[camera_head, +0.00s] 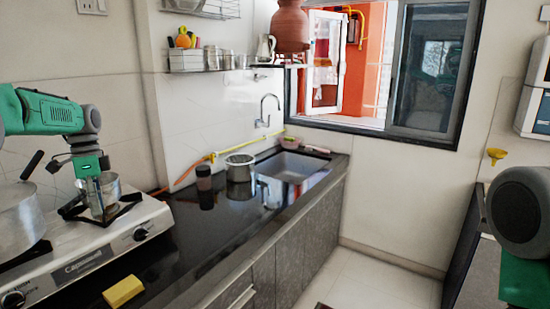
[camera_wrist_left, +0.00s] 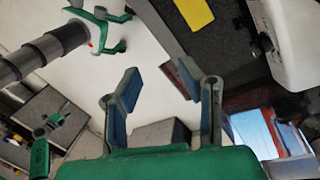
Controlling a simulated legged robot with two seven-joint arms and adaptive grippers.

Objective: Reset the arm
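My left gripper (camera_head: 95,190) points down in front of a small metal vessel (camera_head: 112,188) over the stove at the left. In the left wrist view the two fingers of the left gripper (camera_wrist_left: 157,80) stand wide apart with nothing between them. A terracotta clay pot (camera_head: 291,27) is high up by the window, far from this gripper; its top is cut off by the frame. My right arm (camera_head: 520,215) shows at the right edge of the head view; its gripper is outside that frame.
The stove (camera_head: 75,265) carries a large steel pot (camera_head: 20,215). A yellow sponge (camera_head: 123,291) lies at the counter's near edge. A dark jar (camera_head: 204,178) and steel pot (camera_head: 240,168) stand near the sink (camera_head: 292,165). The floor (camera_head: 360,280) is clear.

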